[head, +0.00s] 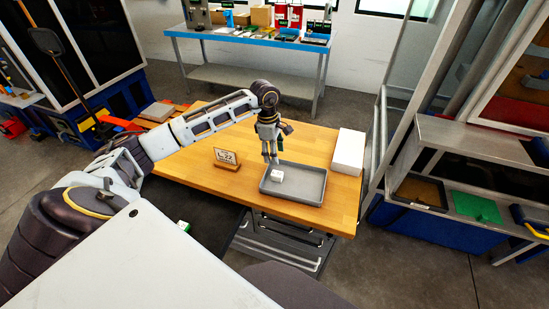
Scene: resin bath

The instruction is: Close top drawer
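A dark metal drawer unit (278,256) sits under the front edge of the wooden table (190,165). Several drawer edges or handles show as light bars, stepping out toward me. The table's edge hides the upper part, and I cannot tell how far the top drawer stands out. My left gripper (271,161) points down over the grey tray (313,187) on the table, well above and behind the drawers. Its fingertips are close together and too small to tell open from shut. A small white block (277,176) lies in the tray just below them. My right gripper is not in view.
A small sign (227,159) stands left of the tray, and a white box (348,151) stands at the table's right end. A metal shelf rack (440,135) is on the right. A blue workbench (250,38) stands at the back. Floor is clear right of the drawers.

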